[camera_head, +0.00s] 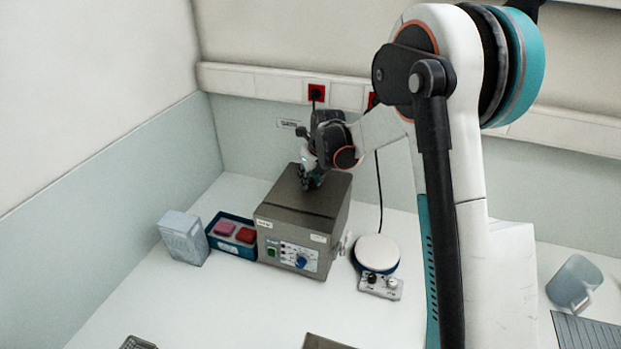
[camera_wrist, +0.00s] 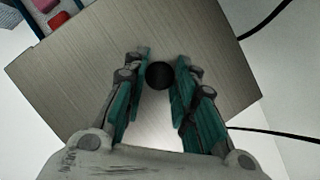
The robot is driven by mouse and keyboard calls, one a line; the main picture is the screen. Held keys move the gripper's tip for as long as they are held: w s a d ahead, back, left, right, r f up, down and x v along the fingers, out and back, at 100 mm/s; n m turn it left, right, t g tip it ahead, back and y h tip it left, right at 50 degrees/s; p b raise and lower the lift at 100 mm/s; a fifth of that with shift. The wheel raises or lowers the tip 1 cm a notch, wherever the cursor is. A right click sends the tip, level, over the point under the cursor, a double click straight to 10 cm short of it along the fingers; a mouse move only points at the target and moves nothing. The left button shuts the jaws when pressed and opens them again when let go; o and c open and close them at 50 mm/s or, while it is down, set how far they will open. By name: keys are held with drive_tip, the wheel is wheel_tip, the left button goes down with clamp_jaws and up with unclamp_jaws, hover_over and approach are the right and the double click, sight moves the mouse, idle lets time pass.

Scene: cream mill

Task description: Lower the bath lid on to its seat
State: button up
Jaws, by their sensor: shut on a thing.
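The bath (camera_head: 290,248) is a grey-brown metal box with a control panel on its front, standing on the white bench against the back wall. Its flat brushed-metal lid (camera_head: 283,203) is at the top of the box and fills much of the wrist view (camera_wrist: 115,50). I cannot tell whether a gap is left between lid and bath. My gripper (camera_head: 311,181) is over the lid, pointing down. In the wrist view its teal fingers (camera_wrist: 162,68) are shut on the round black knob (camera_wrist: 159,75) of the lid. The seat under the lid is hidden.
A blue tray (camera_head: 232,248) with red and pink blocks and a pale box (camera_head: 183,238) stand left of the bath. A round white-topped device (camera_head: 377,253) stands to the right, with a clear jug (camera_head: 574,283) farther right. The front bench is mostly clear.

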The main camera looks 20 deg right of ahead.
drive_tip(key=o, duration=1.1)
drive_tip(key=shift+o, duration=0.4)
drive_tip(key=o, duration=0.4)
drive_tip(key=shift+r, duration=0.1)
drive_tip(key=shift+r+p, duration=0.6)
drive_tip(key=shift+r, duration=0.85)
drive_tip(key=shift+r+p, duration=0.55)
drive_tip(key=shift+r, duration=0.95)
